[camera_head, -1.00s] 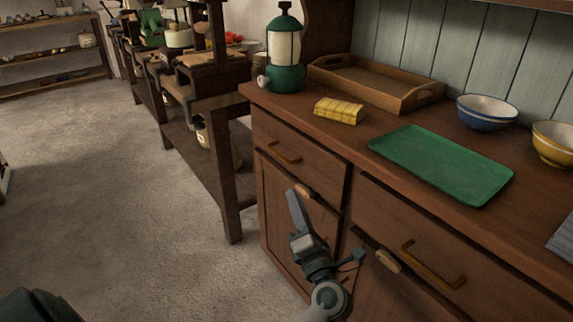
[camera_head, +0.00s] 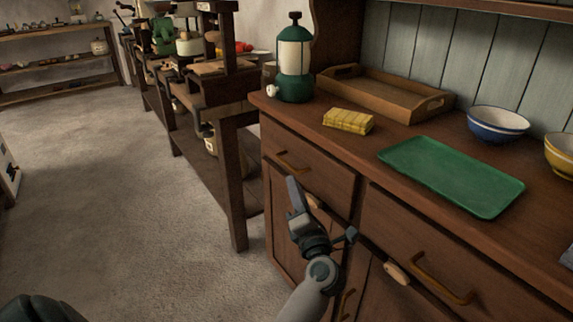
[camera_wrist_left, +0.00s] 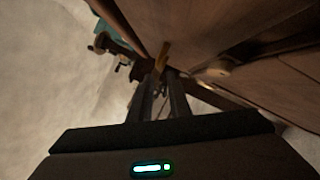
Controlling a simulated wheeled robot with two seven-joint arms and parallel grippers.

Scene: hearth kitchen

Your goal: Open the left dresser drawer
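The left dresser drawer (camera_head: 325,175) is shut, a brown wooden front with a brass bar handle (camera_head: 292,161). My left gripper (camera_head: 292,181) is just below that handle, its fingers pointing up toward it. In the left wrist view the fingertips (camera_wrist_left: 163,76) are close to a brass bar (camera_wrist_left: 162,56), likely the handle. A narrow gap shows between the two fingers. The handle does not look gripped, though contact is hard to judge. My right gripper is out of view.
The right drawer (camera_head: 440,245) and its handle are beside it. A cupboard knob (camera_head: 312,201) is close to my left gripper. On the dresser top stand a lantern (camera_head: 294,60), yellow cloth (camera_head: 349,121), green tray (camera_head: 450,177) and wooden tray (camera_head: 435,108). A workbench (camera_head: 233,180) is left.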

